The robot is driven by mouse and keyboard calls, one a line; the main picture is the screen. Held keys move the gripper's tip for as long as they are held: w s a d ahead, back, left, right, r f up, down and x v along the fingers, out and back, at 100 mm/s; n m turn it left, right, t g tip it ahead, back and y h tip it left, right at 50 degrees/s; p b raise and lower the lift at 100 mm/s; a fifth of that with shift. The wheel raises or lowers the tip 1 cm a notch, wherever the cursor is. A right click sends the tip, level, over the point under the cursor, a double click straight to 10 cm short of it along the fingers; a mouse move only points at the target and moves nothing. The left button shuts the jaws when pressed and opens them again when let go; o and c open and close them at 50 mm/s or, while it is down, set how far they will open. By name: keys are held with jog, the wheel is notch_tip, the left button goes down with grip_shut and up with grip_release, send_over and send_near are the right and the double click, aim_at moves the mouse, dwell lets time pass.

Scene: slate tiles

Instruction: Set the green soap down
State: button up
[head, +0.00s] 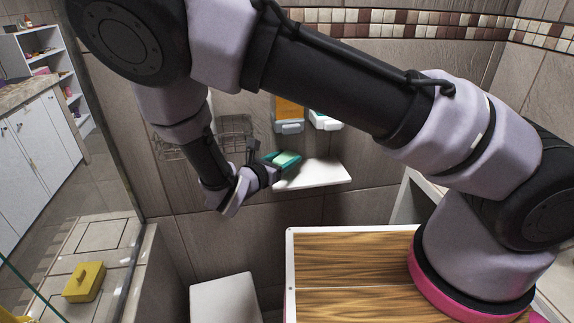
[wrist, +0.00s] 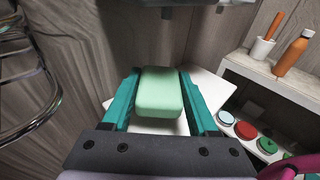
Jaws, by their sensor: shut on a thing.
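The pale green soap (wrist: 158,95) is a rounded block between the two teal fingers of my gripper (wrist: 160,98) in the wrist view. In the head view the soap (head: 288,157) shows at the tip of my gripper (head: 281,161), which is shut on it. A white wall shelf (head: 322,174) lies just below and to the right of the gripper. The shelf also shows beneath and beyond the soap in the wrist view (wrist: 208,87). I cannot tell whether the soap touches the shelf. No other object shows on the visible part of the shelf.
A wire rack (head: 234,128) hangs left of the shelf. Wall dispensers (head: 289,115) hang above it. In the wrist view, shelving (wrist: 270,83) at right bears a cup (wrist: 261,48), an orange bottle (wrist: 293,54) and several round jars below. A glass pane stands at the head view's left.

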aim_at(287, 174)
jog(key=shift+w+d+f, duration=0.15)
jog(key=shift+w+f, duration=0.05)
jog(key=shift+f, duration=0.7)
jog(key=shift+w+d+f, duration=0.1)
jog(key=shift+w+f, duration=0.05)
jog(key=shift+f, duration=0.7)
jog(key=shift+f, duration=0.2)
jog(key=o, duration=1.4)
jog(key=shift+r, duration=0.15)
jog(key=v, duration=1.2)
